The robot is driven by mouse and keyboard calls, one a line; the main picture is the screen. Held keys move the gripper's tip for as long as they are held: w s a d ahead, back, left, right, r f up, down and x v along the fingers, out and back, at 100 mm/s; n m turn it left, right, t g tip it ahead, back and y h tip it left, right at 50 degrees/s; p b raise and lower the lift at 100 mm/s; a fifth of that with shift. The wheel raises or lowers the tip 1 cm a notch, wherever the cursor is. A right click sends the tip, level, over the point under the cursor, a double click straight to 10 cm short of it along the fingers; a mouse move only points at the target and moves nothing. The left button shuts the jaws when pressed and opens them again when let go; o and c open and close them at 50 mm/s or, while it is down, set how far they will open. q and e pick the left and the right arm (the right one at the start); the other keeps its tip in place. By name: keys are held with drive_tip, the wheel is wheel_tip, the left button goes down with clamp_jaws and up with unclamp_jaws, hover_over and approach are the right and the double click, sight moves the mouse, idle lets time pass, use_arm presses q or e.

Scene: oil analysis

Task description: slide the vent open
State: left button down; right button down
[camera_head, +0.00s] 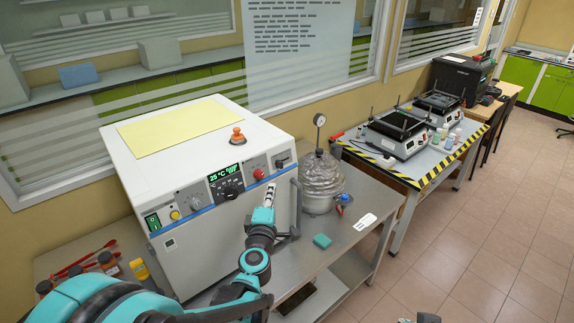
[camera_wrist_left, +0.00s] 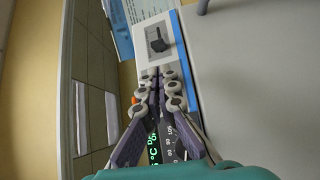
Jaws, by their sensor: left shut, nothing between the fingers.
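The white oven (camera_head: 222,150) has a control panel along its upper front. The vent slider (camera_head: 281,163) is a small dark lever on a light plate at the panel's right end. In the left wrist view the vent slider (camera_wrist_left: 158,42) shows ahead of the fingertips, with a gap between. My left gripper (camera_head: 268,191) is in front of the panel, below and left of the slider. Its fingers are together and empty, as the left wrist view also shows (camera_wrist_left: 159,78). How far the vent is open cannot be told.
A red knob (camera_head: 258,174) and a green display (camera_head: 225,173) sit left of the slider. The oven's door handle (camera_head: 297,205) is below it. A silver vessel with a gauge (camera_head: 320,180) stands to the right. A teal block (camera_head: 322,241) lies on the metal bench.

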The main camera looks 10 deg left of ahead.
sight(277, 164)
use_arm(q)
drive_tip(key=w, duration=0.3)
drive_tip(key=w+a, duration=0.1)
drive_tip(key=w, duration=0.5)
drive_tip(key=shift+w+a+b, duration=0.15)
drive_tip(key=shift+a+b, duration=0.05)
drive_tip(key=shift+b, duration=0.1)
drive_tip(key=shift+r, duration=0.1)
drive_tip(key=w+d+b, duration=0.1)
drive_tip(key=w+d, duration=0.2)
drive_tip(key=w, duration=0.1)
drive_tip(key=shift+d, duration=0.2)
drive_tip(key=shift+a, duration=0.1)
drive_tip(key=shift+s, duration=0.1)
